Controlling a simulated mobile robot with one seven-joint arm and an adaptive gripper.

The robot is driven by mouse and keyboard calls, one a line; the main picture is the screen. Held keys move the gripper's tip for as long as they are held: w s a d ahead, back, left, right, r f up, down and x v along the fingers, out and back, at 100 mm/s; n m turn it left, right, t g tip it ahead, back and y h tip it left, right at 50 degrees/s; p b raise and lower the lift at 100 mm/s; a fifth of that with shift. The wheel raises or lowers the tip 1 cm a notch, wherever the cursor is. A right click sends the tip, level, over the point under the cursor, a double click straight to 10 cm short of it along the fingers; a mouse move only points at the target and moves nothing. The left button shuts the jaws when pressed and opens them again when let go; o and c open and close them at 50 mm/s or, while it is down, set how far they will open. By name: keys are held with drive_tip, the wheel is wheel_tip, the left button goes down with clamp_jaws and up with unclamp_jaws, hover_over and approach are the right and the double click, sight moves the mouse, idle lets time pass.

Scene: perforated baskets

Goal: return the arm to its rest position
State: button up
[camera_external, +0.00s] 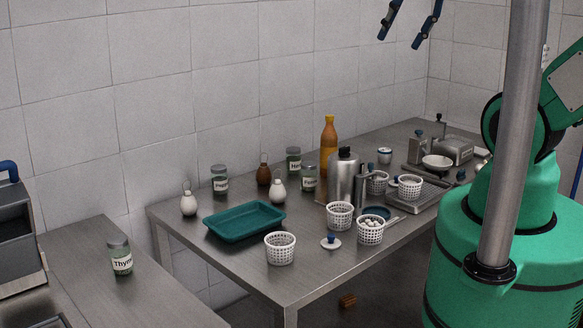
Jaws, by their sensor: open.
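My gripper (408,24) shows at the top of the view, high above the far part of the steel table. Its two dark blue fingers are spread wide apart with nothing between them. The gripper's upper part is cut off by the picture's top edge. It is well clear of everything on the table. My green base and arm links stand at the right, partly behind a grey post.
The steel table (300,287) holds a teal tray (243,236), several white perforated baskets, one a front basket (280,249), a steel flask (342,176), an orange bottle (329,143) and jars. A thyme jar (120,256) stands on the left counter. Air above is free.

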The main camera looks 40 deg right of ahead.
drive_tip(key=shift+f, duration=0.1)
wheel_tip(320, 180, down, 15)
drive_tip(key=b, duration=1.5)
drive_tip(key=shift+o, duration=0.3)
